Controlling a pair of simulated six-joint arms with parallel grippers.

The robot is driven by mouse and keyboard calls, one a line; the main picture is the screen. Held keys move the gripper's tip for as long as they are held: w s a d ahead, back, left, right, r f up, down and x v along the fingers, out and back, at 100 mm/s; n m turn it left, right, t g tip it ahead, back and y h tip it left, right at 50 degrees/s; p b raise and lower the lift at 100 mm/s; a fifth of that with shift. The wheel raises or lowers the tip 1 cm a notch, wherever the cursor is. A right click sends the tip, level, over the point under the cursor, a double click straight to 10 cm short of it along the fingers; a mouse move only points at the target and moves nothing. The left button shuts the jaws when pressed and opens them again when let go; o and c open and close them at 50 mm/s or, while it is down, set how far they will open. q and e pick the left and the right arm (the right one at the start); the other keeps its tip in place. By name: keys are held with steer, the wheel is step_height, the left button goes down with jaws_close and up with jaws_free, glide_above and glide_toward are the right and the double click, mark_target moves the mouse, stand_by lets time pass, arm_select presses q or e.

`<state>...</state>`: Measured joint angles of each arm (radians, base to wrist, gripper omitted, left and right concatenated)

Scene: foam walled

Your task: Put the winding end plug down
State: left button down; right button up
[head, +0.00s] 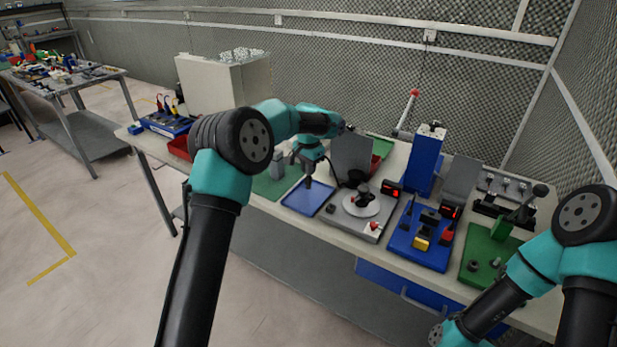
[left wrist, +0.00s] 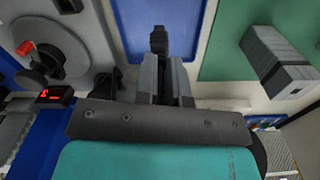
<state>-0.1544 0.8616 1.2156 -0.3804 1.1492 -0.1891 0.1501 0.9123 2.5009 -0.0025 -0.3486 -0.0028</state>
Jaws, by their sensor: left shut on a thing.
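My left gripper (head: 308,176) points down over the blue tray (head: 297,203). It is shut on a small dark piece, which appears to be the winding end plug (head: 308,184). In the left wrist view my left gripper (left wrist: 166,78) has its fingers closed, with the dark plug (left wrist: 159,40) sticking out beyond the tips. The blue tray (left wrist: 130,15) lies behind it in that view. I cannot tell whether the plug touches the tray. My right arm shows at the lower right of the head view, but its gripper is out of the picture.
Right of the tray stands a grey winding station with a pale disc (head: 362,205). Left of it is a green mat (head: 270,187) with grey stacked plates (left wrist: 280,60). Further right are a blue fixture board (head: 418,252) and a green board (head: 478,270). The bench is crowded.

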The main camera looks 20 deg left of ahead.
arm_select(q)
steer(key=shift+f, duration=0.1)
steer(key=shift+f, duration=1.65)
steer(key=shift+f, duration=0.1)
steer(key=c, duration=1.2)
jaws_free()
step_height(320, 180, up, 12)
steer(key=shift+r, duration=0.1)
